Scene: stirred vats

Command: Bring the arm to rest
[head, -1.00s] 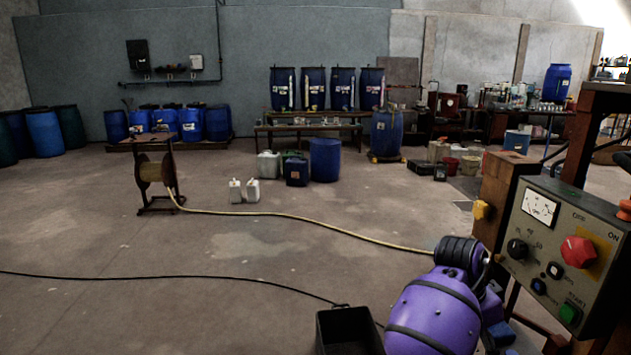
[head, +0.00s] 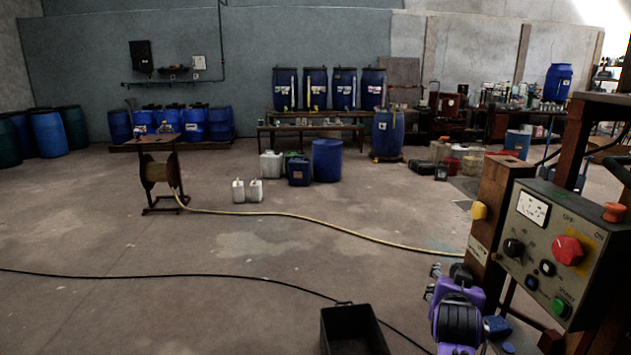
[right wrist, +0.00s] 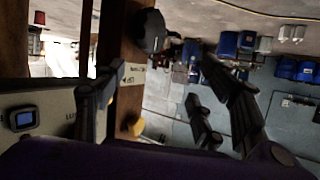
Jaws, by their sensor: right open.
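My right arm shows in purple at the bottom right of the head view, beside the control box. Its gripper (head: 433,281) has its dark fingers spread apart, a little left of the wooden post. In the right wrist view the fingers of this gripper (right wrist: 165,105) are also wide apart, with nothing between them. The grey control box (head: 524,240) carries a red knob (head: 567,250), a green button (head: 561,307) and dark knobs. Part of its face (right wrist: 62,104) shows at the left of the right wrist view. My left gripper is in neither view.
The wooden post (head: 497,200) with a yellow part (head: 479,210) stands close to my right gripper. A black open bin (head: 352,330) is on the floor below. A hose runs from a reel (head: 156,172). Blue drums stand far back; the middle floor is largely clear.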

